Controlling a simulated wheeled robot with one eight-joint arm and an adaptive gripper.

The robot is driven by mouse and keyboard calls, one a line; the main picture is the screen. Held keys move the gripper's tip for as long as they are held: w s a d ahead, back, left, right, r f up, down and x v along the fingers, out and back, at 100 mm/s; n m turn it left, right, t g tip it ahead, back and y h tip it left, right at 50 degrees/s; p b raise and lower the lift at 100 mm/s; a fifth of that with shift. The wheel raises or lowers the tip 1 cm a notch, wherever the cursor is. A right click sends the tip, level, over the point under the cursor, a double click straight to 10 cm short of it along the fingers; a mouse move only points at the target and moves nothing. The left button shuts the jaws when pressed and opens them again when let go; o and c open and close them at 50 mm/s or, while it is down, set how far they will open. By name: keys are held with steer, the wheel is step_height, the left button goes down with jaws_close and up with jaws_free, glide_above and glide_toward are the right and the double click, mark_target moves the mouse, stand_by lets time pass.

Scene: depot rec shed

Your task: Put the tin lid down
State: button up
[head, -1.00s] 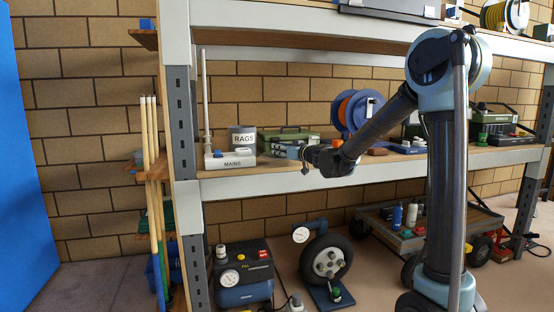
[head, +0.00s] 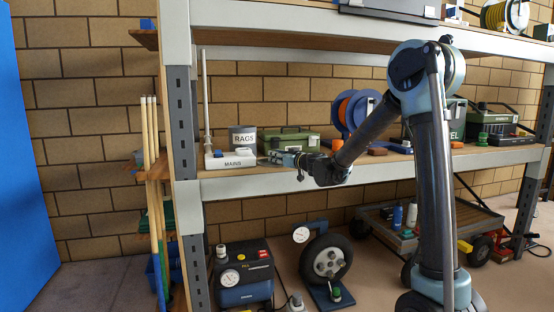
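My gripper (head: 284,158) is over the front part of the middle shelf, pointing left, just in front of the green case (head: 288,141). Its fingers are small and dark, so I cannot tell whether they are open or shut or hold something. I cannot make out a tin lid for certain anywhere. A grey tin marked RAGS (head: 242,139) stands on the shelf to the left of my gripper, behind a white block marked MAINS (head: 231,160). My gripper appears apart from both.
The middle shelf (head: 250,182) holds a blue and orange reel (head: 352,112) and a green box (head: 450,118) to the right. The steel post (head: 182,130) bounds its left end. A compressor (head: 243,275) and a wheel (head: 327,260) stand below.

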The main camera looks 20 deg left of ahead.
steer(key=o, duration=0.3)
steer(key=s+d+f+m+g+h, duration=0.1)
steer(key=s+d+f+g+h, duration=0.15)
steer(key=s+d, duration=0.85)
steer(key=s+d+f+g+h, duration=0.1)
steer(key=s+d+f, duration=0.2)
steer(key=s+d, duration=0.8)
steer(key=s+d+f+m+g+h, duration=0.1)
steer(key=s+d+f+m+h, duration=0.2)
steer(key=d, duration=0.6)
steer(key=s+d+f+m+g+h, duration=0.2)
steer(key=s+d+f+m+h, duration=0.1)
steer(key=s+d+f, duration=0.5)
steer(key=s+d+f+m+g+h, duration=0.1)
steer(key=s+d+f+m+h, duration=0.2)
steer(key=s+d+f, duration=0.3)
steer(key=shift+s+d+g+h, duration=0.1)
steer(key=shift+s+d+h, duration=0.15)
steer(key=shift+s+d, duration=0.6)
steer(key=shift+s+d+g+h, duration=0.1)
steer(key=shift+s+d+h, duration=0.15)
steer(key=shift+d, duration=1.05)
steer(key=shift+s+d+g+h, duration=0.1)
steer(key=shift+s+d+h, duration=0.15)
steer(key=shift+s+d, duration=0.6)
steer(key=shift+w+d, duration=0.2)
steer(key=shift+w, duration=0.15)
steer(key=shift+w+f, duration=0.15)
steer(key=shift+w, duration=0.3)
